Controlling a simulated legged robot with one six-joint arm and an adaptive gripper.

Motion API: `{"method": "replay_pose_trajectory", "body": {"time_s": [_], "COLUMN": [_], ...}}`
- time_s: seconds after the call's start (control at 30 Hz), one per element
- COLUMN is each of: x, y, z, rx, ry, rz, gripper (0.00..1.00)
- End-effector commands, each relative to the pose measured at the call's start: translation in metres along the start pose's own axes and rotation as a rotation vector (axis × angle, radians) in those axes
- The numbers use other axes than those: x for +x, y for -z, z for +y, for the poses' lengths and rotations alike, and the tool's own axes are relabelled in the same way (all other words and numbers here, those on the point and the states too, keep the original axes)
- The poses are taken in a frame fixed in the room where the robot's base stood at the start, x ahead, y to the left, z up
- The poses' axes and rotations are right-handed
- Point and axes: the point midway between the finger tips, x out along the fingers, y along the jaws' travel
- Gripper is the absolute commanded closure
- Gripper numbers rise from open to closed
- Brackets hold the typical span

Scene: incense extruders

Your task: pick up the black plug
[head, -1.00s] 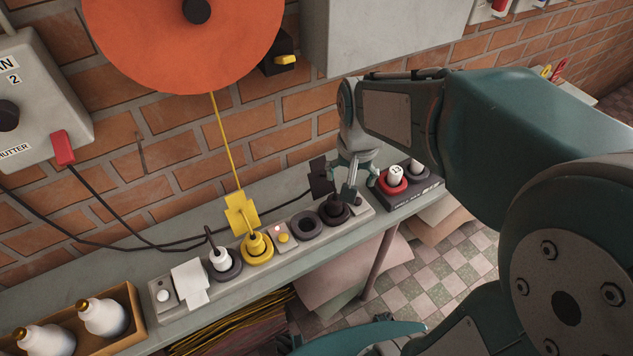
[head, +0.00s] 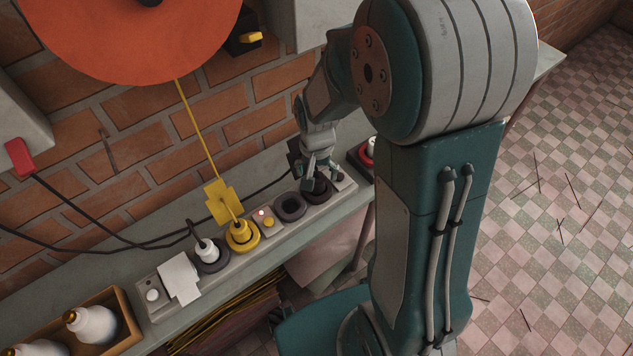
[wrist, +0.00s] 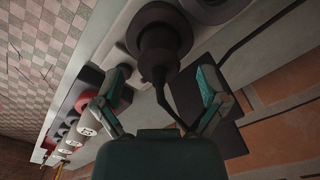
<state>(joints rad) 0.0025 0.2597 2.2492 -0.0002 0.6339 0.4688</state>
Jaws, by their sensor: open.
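The black plug (wrist: 158,52) sits in a dark round socket on the grey strip, seen in the wrist view at top centre. My gripper (wrist: 163,76) is open, with one finger on each side of the plug's lower end. Gaps show between both fingers and the plug. A black cord runs from the plug past the right finger, near a dark flat tag (wrist: 222,128). In the head view my gripper (head: 321,178) is over the right end of the strip and hides most of the plug.
The grey socket strip (head: 215,273) lies on a shelf against the brick wall. A yellow plug (head: 241,231), a white plug (head: 207,250) and an empty dark socket (head: 290,207) stand left of my gripper. A box of bottles (head: 125,318) is at lower left.

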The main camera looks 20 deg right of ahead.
Motion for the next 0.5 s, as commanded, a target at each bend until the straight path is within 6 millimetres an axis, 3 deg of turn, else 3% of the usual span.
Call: {"method": "replay_pose_trajectory", "body": {"time_s": [0.13, 0.4, 0.47, 0.5], "x": [0.018, 0.022, 0.022, 0.022], "y": [0.000, 0.000, 0.000, 0.000], "z": [0.000, 0.000, 0.000, 0.000], "rx": [0.000, 0.000, 0.000, 0.000], "ry": [0.000, 0.001, 0.001, 0.001], "rz": [-0.001, 0.001, 0.001, 0.001], "gripper": [0.08, 0.08, 0.30, 0.48]}}
